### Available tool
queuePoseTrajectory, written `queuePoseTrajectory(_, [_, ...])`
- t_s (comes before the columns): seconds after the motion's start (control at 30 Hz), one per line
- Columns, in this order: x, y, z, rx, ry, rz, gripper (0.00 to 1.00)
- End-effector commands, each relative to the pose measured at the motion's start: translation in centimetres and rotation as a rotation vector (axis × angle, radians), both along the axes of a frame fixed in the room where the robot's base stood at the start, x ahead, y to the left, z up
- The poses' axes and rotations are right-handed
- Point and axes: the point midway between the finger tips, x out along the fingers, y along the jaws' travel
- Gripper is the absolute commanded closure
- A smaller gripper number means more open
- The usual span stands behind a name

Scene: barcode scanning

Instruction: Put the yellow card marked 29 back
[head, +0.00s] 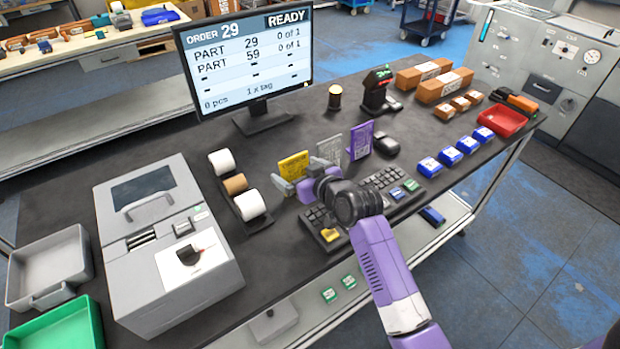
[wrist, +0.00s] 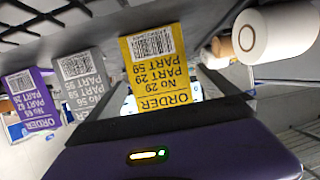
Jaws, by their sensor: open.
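The yellow card (head: 292,165) stands upright on the dark bench, left of a grey card (head: 329,150) and a purple card (head: 361,140). In the wrist view, which is upside down, the yellow card (wrist: 160,68) reads ORDER No 29, PART 29, PART 59, with a barcode. The grey card (wrist: 84,83) and purple card (wrist: 29,99) also show there. My gripper (head: 301,176) is open right at the yellow card, its fingers towards either side of it. Whether they touch it I cannot tell. The card's foot is hard to make out.
The monitor (head: 246,55) reads ORDER 29, READY, with both parts at 0 of 1. Paper rolls (head: 251,204) stand left of my gripper. A keyboard (head: 393,186) lies below the cards. A scanner (head: 376,90) stands behind, and blue boxes (head: 449,155) lie to the right.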

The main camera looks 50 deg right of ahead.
Motion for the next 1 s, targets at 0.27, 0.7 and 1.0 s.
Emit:
queuePoseTrajectory(0.27, [-4.7,1.4,1.9,0.000,0.000,0.000,0.02])
queuePoseTrajectory(0.7, [-6.9,2.1,2.9,0.000,0.001,0.000,0.02])
queuePoseTrajectory(1.0, [-12.1,8.1,-0.9,0.005,0.001,0.013,0.02])
